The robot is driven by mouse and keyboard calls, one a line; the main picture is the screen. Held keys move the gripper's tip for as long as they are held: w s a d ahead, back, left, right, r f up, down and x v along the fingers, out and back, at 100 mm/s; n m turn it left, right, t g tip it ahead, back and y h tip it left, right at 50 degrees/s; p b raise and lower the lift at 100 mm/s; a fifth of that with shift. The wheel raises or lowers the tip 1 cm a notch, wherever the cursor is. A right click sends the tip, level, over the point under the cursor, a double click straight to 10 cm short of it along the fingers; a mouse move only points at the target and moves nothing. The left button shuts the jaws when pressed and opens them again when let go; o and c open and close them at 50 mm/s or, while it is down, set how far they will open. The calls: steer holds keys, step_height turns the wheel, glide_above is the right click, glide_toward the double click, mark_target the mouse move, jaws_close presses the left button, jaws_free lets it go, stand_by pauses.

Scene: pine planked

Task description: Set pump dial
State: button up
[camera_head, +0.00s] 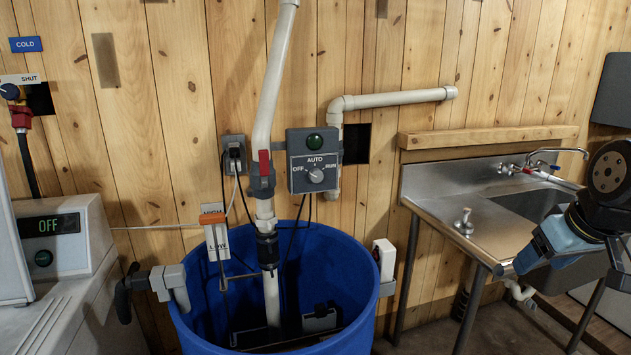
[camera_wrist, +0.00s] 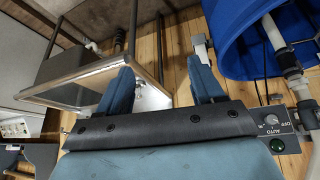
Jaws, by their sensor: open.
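The pump dial (camera_head: 316,175) is a round grey knob on the front of a grey control box (camera_head: 300,183) fixed to the plank wall. Its labels read OFF at left, AUTO at top and a blurred word at right; I cannot tell which mark the knob points to. A green button (camera_head: 314,141) sits above the labels. In the wrist view the box (camera_wrist: 287,146) and dial (camera_wrist: 271,120) show turned over at the lower right. My gripper (camera_wrist: 163,76) is open and empty, its blue fingers apart. In the head view it is at far right by the sink, well away from the dial.
A blue barrel (camera_head: 350,270) with a white pipe (camera_head: 268,95) stands below the box. A red-handled valve (camera_head: 263,175) is on the pipe just left of the box. A steel sink (camera_head: 440,215) stands at right. A machine (camera_head: 60,260) with an OFF display is at left.

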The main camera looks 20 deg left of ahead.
steer(key=w+a+f+n+t+h, duration=0.1)
steer(key=w+a+f+n, duration=0.3)
steer(key=w+f+n, duration=0.4)
steer(key=w+a+f+n+t+h, duration=0.15)
steer(key=w+a+f+n, duration=0.3)
steer(key=w+f, duration=0.6)
steer(key=n+t+y, duration=0.8)
steer(key=n+y, duration=0.2)
steer(key=n, duration=1.6)
glide_toward(317, 178)
steer(key=x, duration=0.8)
steer(key=shift+w+a, duration=0.25)
steer(key=shift+w, duration=0.1)
